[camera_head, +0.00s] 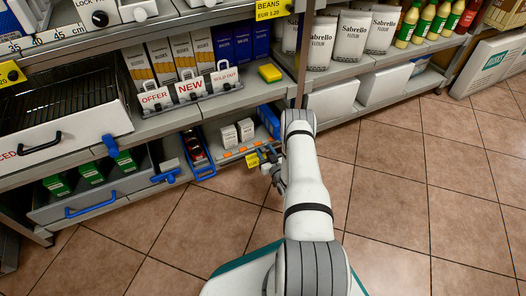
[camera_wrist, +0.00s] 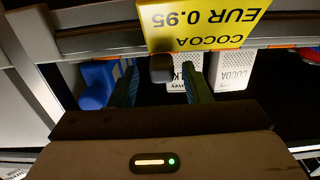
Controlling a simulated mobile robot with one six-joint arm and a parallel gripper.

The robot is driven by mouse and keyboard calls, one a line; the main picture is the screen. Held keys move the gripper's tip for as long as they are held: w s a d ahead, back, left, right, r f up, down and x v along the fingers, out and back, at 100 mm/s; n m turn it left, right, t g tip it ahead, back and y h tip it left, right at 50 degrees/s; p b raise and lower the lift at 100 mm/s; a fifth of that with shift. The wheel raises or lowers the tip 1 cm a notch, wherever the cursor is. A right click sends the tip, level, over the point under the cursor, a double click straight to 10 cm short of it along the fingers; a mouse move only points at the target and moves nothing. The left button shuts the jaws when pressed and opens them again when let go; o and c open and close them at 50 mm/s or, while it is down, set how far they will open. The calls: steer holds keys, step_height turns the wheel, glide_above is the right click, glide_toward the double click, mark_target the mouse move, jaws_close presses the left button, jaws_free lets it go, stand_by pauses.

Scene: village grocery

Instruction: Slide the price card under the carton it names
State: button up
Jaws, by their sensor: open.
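The yellow price card (camera_wrist: 205,22) reads COCOA EUR 0.95, upside down in the wrist view. In the head view the yellow card (camera_head: 253,160) is at the front edge of the lower shelf. A dark knob (camera_wrist: 162,68) shows at the card's lower edge. My gripper (camera_wrist: 162,88) is open, with its fingers on either side of the knob; I cannot tell whether they touch it. The gripper also shows in the head view (camera_head: 273,168). Behind the card, a white carton (camera_wrist: 234,72) reads COCOA. A second white carton (camera_wrist: 178,84) is partly hidden by the finger; its label ends in "LK".
The lower shelf (camera_head: 213,141) also holds a blue item (camera_head: 269,121) and a blue-framed tray (camera_head: 199,158). Grey drawers with blue handles stand at left. OFFER, NEW and SOLD OUT cards and a yellow block (camera_head: 269,73) are on the shelf above. The tiled floor (camera_head: 400,190) at right is clear.

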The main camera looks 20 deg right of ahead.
steer(key=shift+w+a, duration=0.15)
steer(key=shift+w, duration=0.55)
jaws_close()
